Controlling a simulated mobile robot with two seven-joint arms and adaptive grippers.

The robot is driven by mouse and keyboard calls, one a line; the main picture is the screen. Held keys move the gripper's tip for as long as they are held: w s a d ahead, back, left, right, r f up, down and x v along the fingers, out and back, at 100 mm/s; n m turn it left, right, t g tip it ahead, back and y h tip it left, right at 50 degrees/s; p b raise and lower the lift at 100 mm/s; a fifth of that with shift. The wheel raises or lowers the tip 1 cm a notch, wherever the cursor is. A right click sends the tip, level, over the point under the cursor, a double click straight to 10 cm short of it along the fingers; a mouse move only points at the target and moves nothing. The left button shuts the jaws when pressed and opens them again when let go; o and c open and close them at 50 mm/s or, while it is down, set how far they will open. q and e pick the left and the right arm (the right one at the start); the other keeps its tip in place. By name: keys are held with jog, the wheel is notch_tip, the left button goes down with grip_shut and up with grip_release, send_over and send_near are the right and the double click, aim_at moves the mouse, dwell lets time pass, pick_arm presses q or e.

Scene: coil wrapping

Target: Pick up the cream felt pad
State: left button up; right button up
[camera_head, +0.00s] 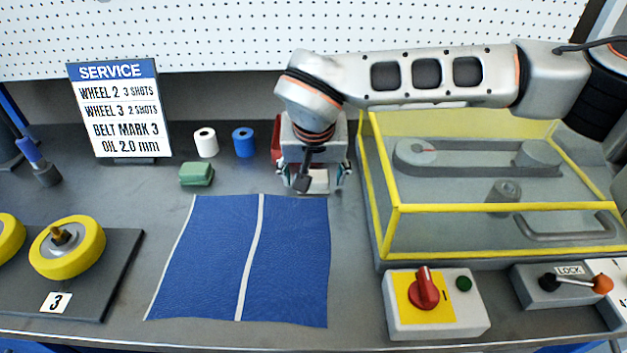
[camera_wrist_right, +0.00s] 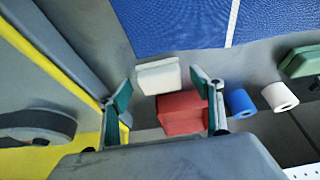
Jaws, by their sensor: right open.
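The cream felt pad (camera_head: 318,182) is a small pale block on the dark bench, just beyond the top right corner of the blue cloth. It also shows whole in the right wrist view (camera_wrist_right: 158,76), ahead of the fingers. My right gripper (camera_head: 320,177) points down over the pad, its two green-tipped fingers apart on either side. In the right wrist view, the gripper (camera_wrist_right: 163,90) is open, with nothing held between the fingers. Whether the fingertips touch the pad cannot be told. My left gripper is out of view.
A red block (camera_wrist_right: 181,113) stands close behind the pad. The yellow-framed guard box (camera_head: 385,225) is close on the right. Blue cloth (camera_head: 215,255) lies in front. White (camera_head: 206,142) and blue (camera_head: 243,142) rolls and a green block (camera_head: 196,174) stand left.

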jog(key=c, duration=1.2)
jog(key=shift+r, duration=0.1)
jog(key=shift+c, duration=0.2)
jog(key=shift+r, duration=0.3)
pick_arm(q)
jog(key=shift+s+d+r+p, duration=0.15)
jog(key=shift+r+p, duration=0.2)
jog(key=shift+p, duration=0.25)
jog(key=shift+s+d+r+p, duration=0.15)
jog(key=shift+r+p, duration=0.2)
jog(key=shift+p, duration=0.25)
pick_arm(e)
notch_tip(320, 180, up, 19)
jog(key=shift+r, duration=0.2)
